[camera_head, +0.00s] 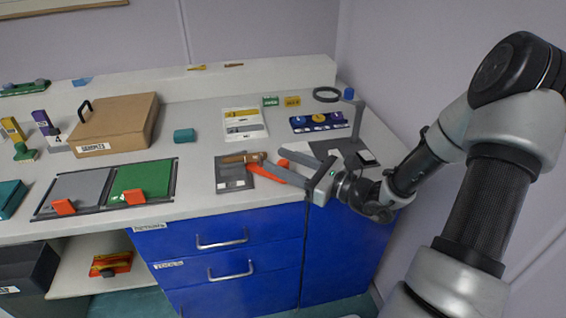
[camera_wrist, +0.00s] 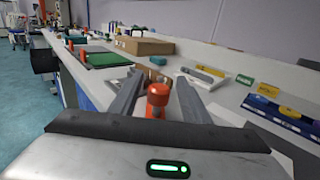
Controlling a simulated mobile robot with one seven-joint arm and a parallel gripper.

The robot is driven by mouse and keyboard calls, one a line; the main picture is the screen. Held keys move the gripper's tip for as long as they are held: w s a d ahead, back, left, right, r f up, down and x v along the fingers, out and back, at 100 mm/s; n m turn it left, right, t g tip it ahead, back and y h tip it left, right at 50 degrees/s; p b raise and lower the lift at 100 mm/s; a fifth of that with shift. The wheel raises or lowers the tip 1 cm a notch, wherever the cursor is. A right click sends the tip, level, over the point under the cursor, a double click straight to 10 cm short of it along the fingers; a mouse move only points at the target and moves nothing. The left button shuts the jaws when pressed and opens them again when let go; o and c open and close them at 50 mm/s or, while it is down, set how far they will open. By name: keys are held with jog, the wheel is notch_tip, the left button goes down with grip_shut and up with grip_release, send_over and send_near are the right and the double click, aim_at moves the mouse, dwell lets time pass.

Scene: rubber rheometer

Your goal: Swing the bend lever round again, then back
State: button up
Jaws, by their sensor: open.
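The bend lever shows as an orange bar (camera_head: 292,156) beside a dark grey plate (camera_head: 233,183) near the bench's front edge. A brown cylindrical piece (camera_head: 243,158) lies on that plate. In the wrist view an orange, round-topped post (camera_wrist: 157,98), which looks like the lever's handle, stands between my two grey fingers. My gripper (camera_head: 268,162) is open around it, with a gap showing on each side in the wrist view (camera_wrist: 157,88). The fingers hide part of the lever and its pivot.
A white card (camera_head: 244,124) lies behind the plate, and a blue rack (camera_head: 320,122) stands behind my gripper to the right. A ring on a stand (camera_head: 327,94) rises at the back right. A green mat (camera_head: 140,178) and cardboard box (camera_head: 112,124) lie left.

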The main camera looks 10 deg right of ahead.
grip_shut()
jog(key=shift+w+d+r+n+g+y+p, duration=0.2)
jog(key=shift+w+n+g+y+p, duration=0.1)
jog(key=shift+g+p, duration=0.1)
jog(key=shift+w+d+n+g+y+p, duration=0.5)
jog(key=shift+w+n+g+y+p, duration=0.1)
jog(key=shift+w+n+g+y, duration=0.15)
jog(key=n+g, duration=0.1)
jog(key=w+n+g+y, duration=0.1)
jog(key=g, duration=0.1)
jog(key=shift+w+d+y+p, duration=0.25)
jog(key=shift+d+p, duration=0.1)
jog(key=shift+d, duration=0.05)
jog(key=shift+w+d+f+n+g, duration=0.1)
jog(key=shift+w+d+n+g, duration=0.05)
jog(key=shift+w+n+g, duration=0.15)
